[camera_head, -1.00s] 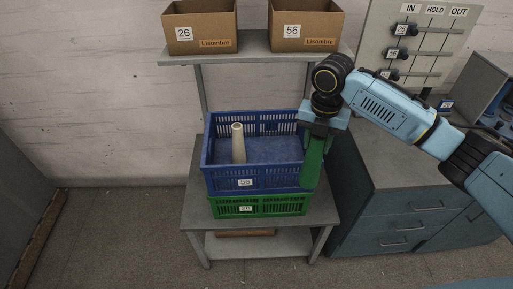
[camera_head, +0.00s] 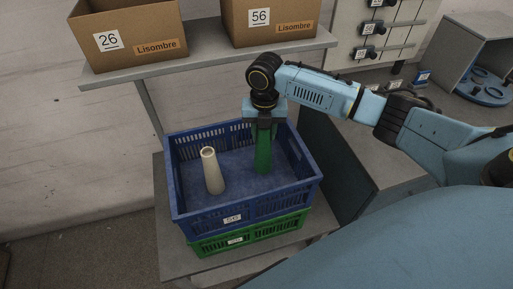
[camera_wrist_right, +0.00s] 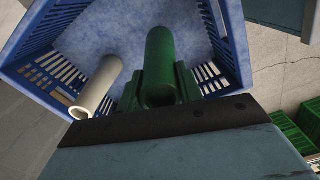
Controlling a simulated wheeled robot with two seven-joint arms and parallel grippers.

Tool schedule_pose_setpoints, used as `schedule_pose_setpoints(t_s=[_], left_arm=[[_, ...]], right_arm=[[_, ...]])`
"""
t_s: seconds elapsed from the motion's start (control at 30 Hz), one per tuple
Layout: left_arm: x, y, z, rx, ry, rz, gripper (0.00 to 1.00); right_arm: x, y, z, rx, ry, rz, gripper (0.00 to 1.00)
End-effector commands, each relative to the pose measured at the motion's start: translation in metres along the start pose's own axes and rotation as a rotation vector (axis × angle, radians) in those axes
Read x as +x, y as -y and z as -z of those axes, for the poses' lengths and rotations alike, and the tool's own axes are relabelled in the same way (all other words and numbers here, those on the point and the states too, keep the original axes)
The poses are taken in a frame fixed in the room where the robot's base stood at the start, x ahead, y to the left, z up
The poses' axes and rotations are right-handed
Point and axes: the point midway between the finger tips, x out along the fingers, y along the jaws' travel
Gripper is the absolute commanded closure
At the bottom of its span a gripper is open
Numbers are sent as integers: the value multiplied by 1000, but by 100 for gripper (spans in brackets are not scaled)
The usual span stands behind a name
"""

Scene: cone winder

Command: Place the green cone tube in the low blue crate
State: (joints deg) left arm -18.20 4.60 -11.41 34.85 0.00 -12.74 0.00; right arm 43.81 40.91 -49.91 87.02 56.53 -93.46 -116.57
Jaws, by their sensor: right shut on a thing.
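The green cone tube (camera_head: 263,155) hangs upright in my right gripper (camera_head: 264,125), which is shut on its upper part. The tube is over the right half of the blue crate (camera_head: 275,206), with its lower end in front of the crate floor. I cannot tell whether it touches the floor. In the right wrist view the tube (camera_wrist_right: 160,55) points away into the blue crate (camera_wrist_right: 228,45). The crate is open at the top and carries a label 56. My left gripper is not in view.
A cream cone tube (camera_head: 213,172) stands in the blue crate's left half. A green crate (camera_head: 262,232) sits under the blue one on a grey stand. Two cardboard boxes (camera_head: 130,35) (camera_head: 268,20) sit on the shelf above. A cabinet is at the right.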

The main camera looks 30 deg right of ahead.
Motion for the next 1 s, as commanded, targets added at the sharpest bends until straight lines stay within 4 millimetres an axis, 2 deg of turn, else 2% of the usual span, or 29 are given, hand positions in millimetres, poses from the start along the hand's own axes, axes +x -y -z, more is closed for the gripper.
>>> schedule_pose_setpoints(t_s=[0.13, 0.4, 0.77, 0.8, 0.97, 1.0], left_arm=[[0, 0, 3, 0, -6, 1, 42], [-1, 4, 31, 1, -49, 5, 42], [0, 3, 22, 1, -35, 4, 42], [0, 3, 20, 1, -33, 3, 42], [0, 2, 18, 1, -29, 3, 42], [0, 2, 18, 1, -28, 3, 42]], right_arm=[[12, -1, 0, 0, 1, -1, 91], [46, -1, 0, 1, 0, 0, 91], [51, 0, 0, 0, 1, -1, 91], [52, 0, 0, -1, 1, -1, 63], [51, 0, 0, -1, 2, -1, 42], [51, 0, 0, -1, 2, -1, 42]])
